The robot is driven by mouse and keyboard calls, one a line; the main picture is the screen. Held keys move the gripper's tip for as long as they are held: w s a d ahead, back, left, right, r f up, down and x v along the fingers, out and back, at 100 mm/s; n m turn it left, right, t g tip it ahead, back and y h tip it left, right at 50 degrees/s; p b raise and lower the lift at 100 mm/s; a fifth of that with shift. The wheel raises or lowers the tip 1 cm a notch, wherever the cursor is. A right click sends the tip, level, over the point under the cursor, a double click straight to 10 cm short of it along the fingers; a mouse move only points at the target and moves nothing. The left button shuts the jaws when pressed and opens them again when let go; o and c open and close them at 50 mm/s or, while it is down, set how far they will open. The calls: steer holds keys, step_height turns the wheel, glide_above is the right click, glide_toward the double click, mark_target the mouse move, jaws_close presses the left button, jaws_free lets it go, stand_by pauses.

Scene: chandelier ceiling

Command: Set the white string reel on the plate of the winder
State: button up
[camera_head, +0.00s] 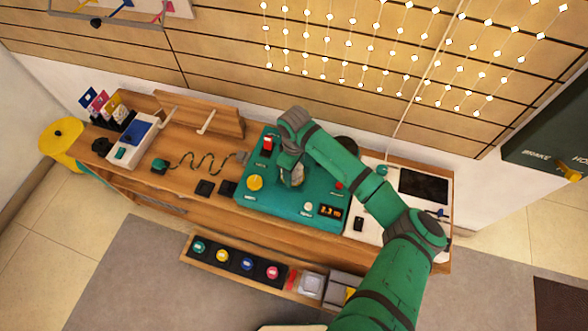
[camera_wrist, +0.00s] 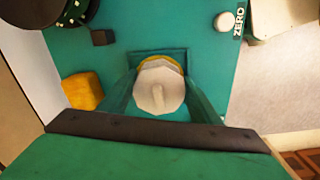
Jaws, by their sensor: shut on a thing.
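In the wrist view, the white string reel (camera_wrist: 158,88) sits between the two green fingers of my gripper (camera_wrist: 158,98), which is shut on it. A yellow rim shows just beyond the reel. In the head view, my gripper (camera_head: 291,170) is over the teal winder (camera_head: 277,205), and the reel is largely hidden there. A dark teal square patch lies behind the reel in the wrist view. I cannot make out the winder's plate clearly, nor whether the reel touches it.
The winder carries a yellow knob (camera_head: 254,182), a red switch (camera_head: 267,144) and a lit display (camera_head: 330,211). A white unit with a dark screen (camera_head: 423,187) stands to its right.

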steer(key=shift+d, duration=0.1)
steer(key=o, duration=1.1)
steer(key=shift+d, duration=0.1)
steer(key=shift+s, duration=0.1)
steer(key=shift+c, duration=1)
steer(key=shift+a, duration=0.25)
